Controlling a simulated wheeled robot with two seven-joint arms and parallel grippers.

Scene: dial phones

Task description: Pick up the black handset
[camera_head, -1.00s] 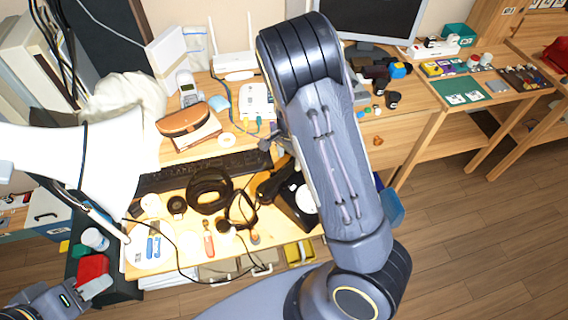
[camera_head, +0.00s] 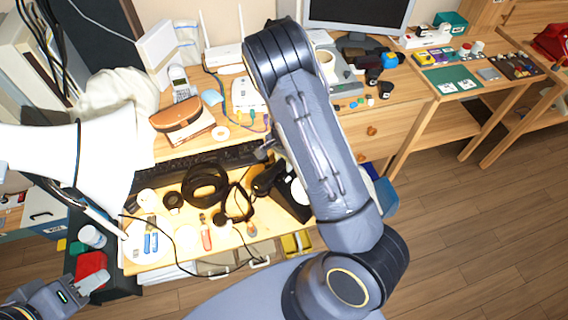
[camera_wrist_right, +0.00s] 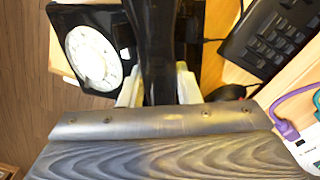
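In the right wrist view, the handset (camera_wrist_right: 158,40) runs between the two pale fingers of my right gripper (camera_wrist_right: 159,88). It fills the gap, and the fingers look closed against its sides. The phone base with its white dial (camera_wrist_right: 94,58) is to the left in that view. Whether the handset is clear of its base is unclear. My left gripper (camera_head: 92,286) is at the lower left of the head view, away from the phone, its finger gap unclear.
Black headphones (camera_head: 205,186) and a long black keyboard (camera_head: 205,158) lie left of the phone. A brown case (camera_head: 182,117) and a white router (camera_head: 224,57) are farther back. Purple and teal cables (camera_wrist_right: 288,131) run close to the right gripper. A lamp (camera_head: 60,160) stands at left.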

